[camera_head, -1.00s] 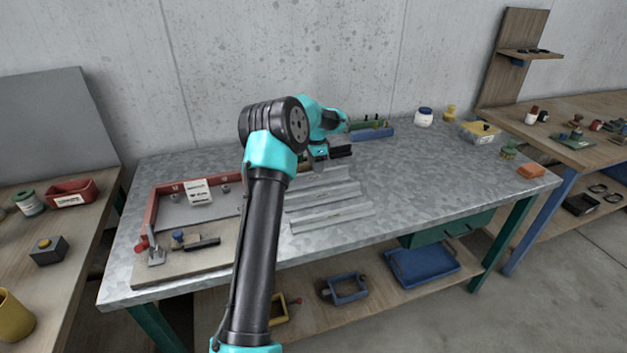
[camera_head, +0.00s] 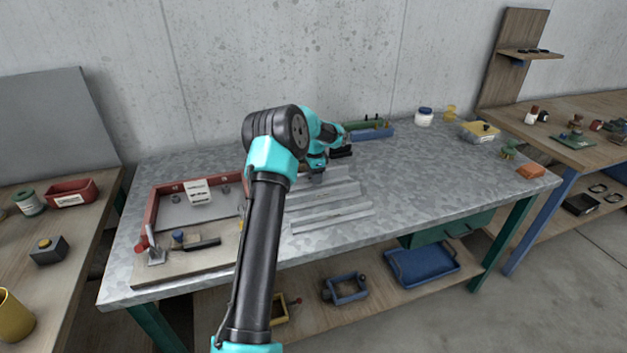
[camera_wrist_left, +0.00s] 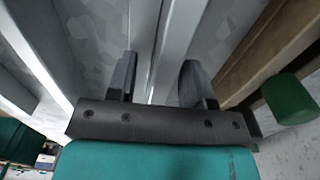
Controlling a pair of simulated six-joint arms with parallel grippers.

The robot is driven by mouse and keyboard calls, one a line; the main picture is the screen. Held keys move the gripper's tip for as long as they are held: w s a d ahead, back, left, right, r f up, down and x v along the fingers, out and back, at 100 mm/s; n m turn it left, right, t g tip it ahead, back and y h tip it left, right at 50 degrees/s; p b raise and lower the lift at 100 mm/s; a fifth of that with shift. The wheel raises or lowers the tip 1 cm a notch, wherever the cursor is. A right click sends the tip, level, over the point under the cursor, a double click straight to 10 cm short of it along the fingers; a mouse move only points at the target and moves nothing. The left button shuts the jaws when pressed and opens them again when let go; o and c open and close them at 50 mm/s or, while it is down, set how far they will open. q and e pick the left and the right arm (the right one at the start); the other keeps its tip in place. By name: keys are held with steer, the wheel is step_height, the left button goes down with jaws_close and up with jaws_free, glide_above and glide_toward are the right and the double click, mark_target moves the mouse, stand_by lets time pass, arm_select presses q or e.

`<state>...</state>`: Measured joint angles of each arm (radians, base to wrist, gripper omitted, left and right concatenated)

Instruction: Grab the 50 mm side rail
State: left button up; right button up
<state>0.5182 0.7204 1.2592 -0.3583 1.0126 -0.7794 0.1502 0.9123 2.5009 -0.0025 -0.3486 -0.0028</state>
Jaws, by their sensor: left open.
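Several grey metal side rails lie side by side on the galvanised bench top; the frontmost rail (camera_head: 330,219) and the others are right of the fixture. I cannot tell by sight which one is 50 mm. My left gripper (camera_head: 317,179) is over the rear part of the rail group, partly hidden by its own wrist. In the left wrist view its two dark fingers (camera_wrist_left: 157,82) are apart, with a narrow metal rail (camera_wrist_left: 172,45) running lengthwise between them. Whether they touch it is unclear. My right gripper is not in view.
A fixture board with a red angled frame (camera_head: 151,215) stands left of the rails. A blue block (camera_head: 371,134) lies behind them. A white jar (camera_head: 424,117), a yellow-lidded bin (camera_head: 479,131) and an orange block (camera_head: 530,171) are at the right. The bench's right middle is clear.

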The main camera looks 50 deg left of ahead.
arm_select(q)
jaws_close()
stand_by(0.5)
